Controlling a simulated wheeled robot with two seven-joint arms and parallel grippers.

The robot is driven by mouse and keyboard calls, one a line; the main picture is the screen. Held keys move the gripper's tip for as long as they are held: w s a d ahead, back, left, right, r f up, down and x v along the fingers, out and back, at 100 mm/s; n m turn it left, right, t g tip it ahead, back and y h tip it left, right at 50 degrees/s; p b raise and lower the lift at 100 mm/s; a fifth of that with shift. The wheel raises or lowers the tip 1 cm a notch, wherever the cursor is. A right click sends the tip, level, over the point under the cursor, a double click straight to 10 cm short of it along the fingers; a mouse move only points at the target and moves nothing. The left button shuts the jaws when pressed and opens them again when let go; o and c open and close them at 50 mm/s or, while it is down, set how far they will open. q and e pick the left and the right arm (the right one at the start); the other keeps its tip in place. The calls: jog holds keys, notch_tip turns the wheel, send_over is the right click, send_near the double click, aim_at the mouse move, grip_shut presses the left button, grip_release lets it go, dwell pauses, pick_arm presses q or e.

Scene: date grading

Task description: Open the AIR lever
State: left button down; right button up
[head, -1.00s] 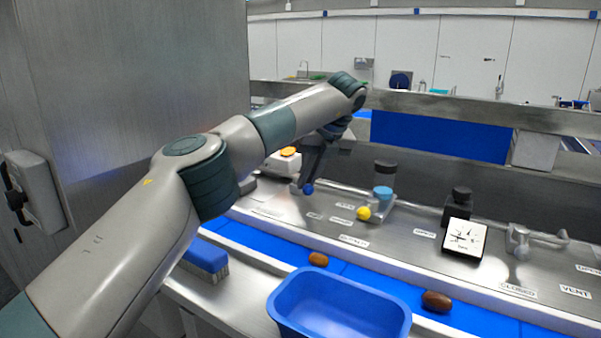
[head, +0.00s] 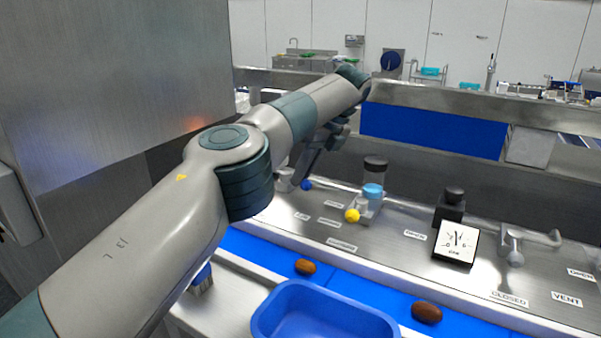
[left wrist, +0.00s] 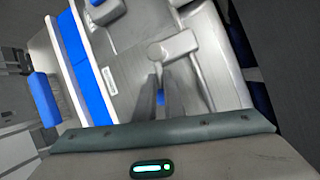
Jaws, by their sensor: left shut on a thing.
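A lever with a blue knob (head: 306,184) stands at the left end of the steel panel in the head view. I take it for the AIR lever, but its label is too small to read. My left gripper (head: 309,172) reaches down to the knob from above and is shut on it. In the left wrist view, blue shows between the two fingers (left wrist: 161,94), with a grey metal fitting (left wrist: 172,48) just beyond. The fingers hide most of the lever. My right gripper is not in view.
A yellow knob (head: 352,215) and a blue-capped clear cylinder (head: 373,190) stand to the right of the gripper. Farther right are a dial gauge (head: 456,243) and a metal lever (head: 530,238) near CLOSED and VENT labels. A blue bin (head: 325,312) and brown dates (head: 426,312) lie in front.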

pick_arm(q)
jog(key=c, duration=1.8)
grip_release()
jog(key=shift+c, duration=0.2)
jog(key=shift+r, duration=0.15)
jog(key=shift+d+r, duration=0.35)
jog(key=shift+r, duration=0.25)
jog(key=shift+p+v, duration=3)
jog(key=shift+p, duration=0.65)
jog(key=shift+s, duration=0.1)
